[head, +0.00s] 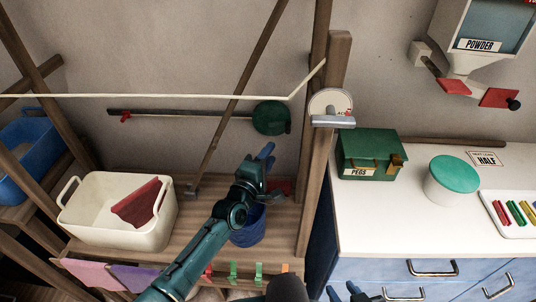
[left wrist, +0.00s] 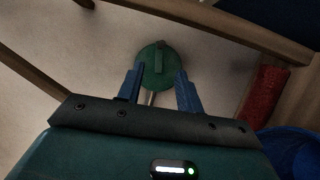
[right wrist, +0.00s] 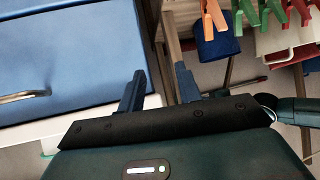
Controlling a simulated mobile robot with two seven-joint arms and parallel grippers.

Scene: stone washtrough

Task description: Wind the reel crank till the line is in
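A round dark green disc (head: 272,117), which looks like the reel, is on the back wall. In the left wrist view the disc (left wrist: 150,80) has a raised green bar (left wrist: 159,58) across it that may be the crank. My left gripper (head: 267,156) is below the disc; its fingers are apart and empty, with the disc beyond the tips. A white line (head: 170,96) runs across the frame and bends up to the right post. My right gripper (head: 346,293) is low at the bottom edge, with its fingers (right wrist: 160,88) apart and nothing held.
A wooden post (head: 320,150) stands right of the disc, bearing a round white dial (head: 330,100) and a grey bar. A cream tub (head: 95,222) with red cloth and a blue bucket (head: 248,229) stand on the bench. A counter with a green pegs box (head: 365,148) is at right.

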